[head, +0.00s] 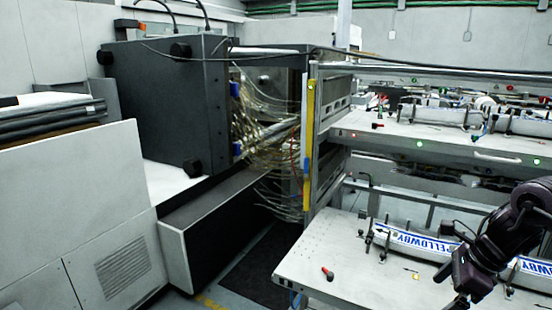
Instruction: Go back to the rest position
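My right arm comes in from the right edge of the head view, dark and bent over the lower shelf. Its hand end, with the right gripper (460,298), points down near the bottom edge. The fingers are too dark and small to tell if they are open or shut. The arm covers part of a white label magazine (405,240) with blue lettering on the lower shelf (345,262). I cannot tell if the hand touches anything. My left gripper is not in view.
An upper shelf (390,135) carries more white magazines (440,115). A dark machine (165,100) with many loose cables stands left of the shelves, beside a yellow upright strip (308,150). A small red-tipped part (327,273) lies on the lower shelf. Pale cabinets fill the left.

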